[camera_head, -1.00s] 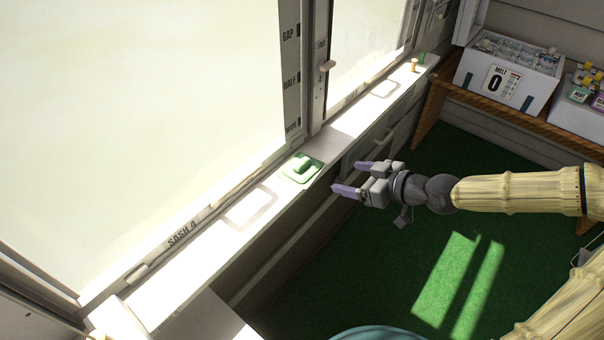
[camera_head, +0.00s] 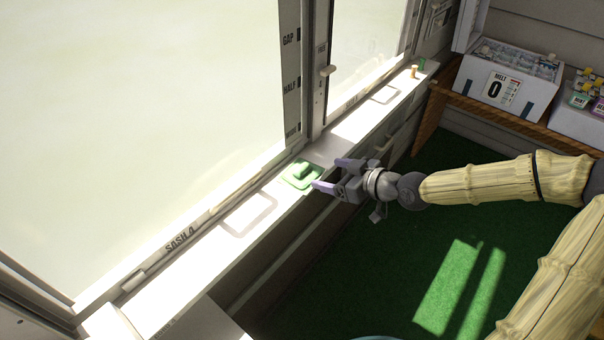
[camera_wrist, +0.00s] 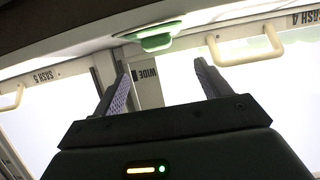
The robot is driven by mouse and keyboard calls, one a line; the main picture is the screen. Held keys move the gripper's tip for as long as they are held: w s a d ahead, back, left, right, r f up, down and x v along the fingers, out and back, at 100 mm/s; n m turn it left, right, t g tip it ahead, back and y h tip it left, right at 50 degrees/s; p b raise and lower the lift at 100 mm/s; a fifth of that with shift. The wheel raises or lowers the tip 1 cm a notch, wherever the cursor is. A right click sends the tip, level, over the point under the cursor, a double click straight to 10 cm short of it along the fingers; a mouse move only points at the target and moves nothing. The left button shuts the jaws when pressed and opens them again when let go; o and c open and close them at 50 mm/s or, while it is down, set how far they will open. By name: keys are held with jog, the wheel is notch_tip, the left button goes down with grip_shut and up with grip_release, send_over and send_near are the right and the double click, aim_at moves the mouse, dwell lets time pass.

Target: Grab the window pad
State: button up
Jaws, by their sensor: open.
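The window pad is a green block with a raised grip (camera_head: 301,174), lying on the white sill near the post between the two windows. In the wrist view the green pad (camera_wrist: 157,38) shows beyond my fingertips, near the top middle. My gripper (camera_head: 328,173) is open and empty, just to the right of the pad in the head view, with its purple-padded fingers pointing toward it. In the wrist view my two fingers (camera_wrist: 162,72) stand wide apart with nothing between them. I cannot tell whether a fingertip touches the pad.
A wooden shelf (camera_head: 505,113) with white boxes is at the right. The green floor (camera_head: 400,260) is clear.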

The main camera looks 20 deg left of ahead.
aim_at(302, 166)
jog(key=x, duration=0.5)
jog(key=shift+w+a+f, duration=0.1)
jog(key=shift+a+f, duration=0.1)
jog(key=shift+a, duration=0.1)
jog(key=shift+x, duration=2.6)
jog(key=shift+w, duration=0.1)
jog(key=c, duration=1.1)
jog(key=shift+o, duration=0.2)
jog(key=shift+r, duration=0.1)
notch_tip(302, 166, up, 10)
jog(key=shift+f, duration=0.1)
